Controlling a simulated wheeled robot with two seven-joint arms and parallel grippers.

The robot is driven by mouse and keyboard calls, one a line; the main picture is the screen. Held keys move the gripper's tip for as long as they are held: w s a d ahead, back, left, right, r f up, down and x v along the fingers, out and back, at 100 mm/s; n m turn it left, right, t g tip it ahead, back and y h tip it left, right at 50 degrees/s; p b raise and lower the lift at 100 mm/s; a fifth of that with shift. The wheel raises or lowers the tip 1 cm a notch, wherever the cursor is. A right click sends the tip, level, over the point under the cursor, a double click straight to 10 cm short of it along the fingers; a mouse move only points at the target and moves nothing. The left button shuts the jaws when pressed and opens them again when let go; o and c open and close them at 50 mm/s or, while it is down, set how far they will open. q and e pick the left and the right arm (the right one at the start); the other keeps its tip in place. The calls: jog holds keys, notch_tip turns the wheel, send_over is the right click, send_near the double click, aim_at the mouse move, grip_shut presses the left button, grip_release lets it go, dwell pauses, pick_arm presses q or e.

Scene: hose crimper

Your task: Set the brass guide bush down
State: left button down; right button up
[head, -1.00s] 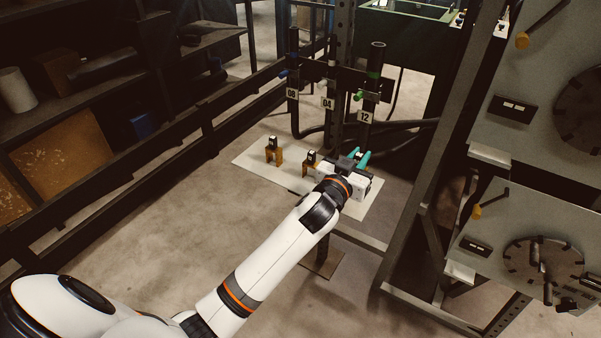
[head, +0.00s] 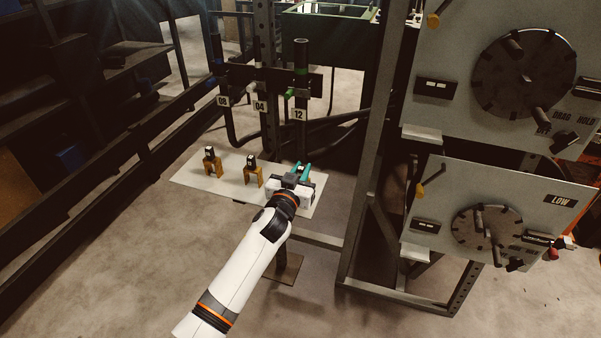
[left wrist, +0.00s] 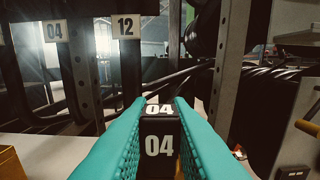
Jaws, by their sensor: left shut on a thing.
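My left gripper (head: 300,171) has teal fingers and is over the right end of a pale plate (head: 226,188). In the left wrist view the fingers (left wrist: 160,112) are closed on the sides of a black block (left wrist: 159,145) marked 04 in white on its top and face. A sliver of brass colour shows beside its lower edge, so it appears to be the head of the brass guide bush. Its lower part is hidden, and I cannot tell whether it touches the plate. My right gripper is in neither view.
Two brass forked pieces with black heads, a left one (head: 211,169) and a middle one (head: 252,175), stand on the plate. Dark posts with tags 08, 04 and 12 (head: 299,114) rise behind. A metal frame with dial panels (head: 497,212) stands at right.

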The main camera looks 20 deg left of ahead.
pick_arm(q)
jog(key=c, duration=1.3)
grip_release()
jog(key=shift+r, duration=0.15)
jog(key=shift+s, duration=0.35)
jog(key=s, duration=1.1)
jog(key=shift+s+a, duration=0.2)
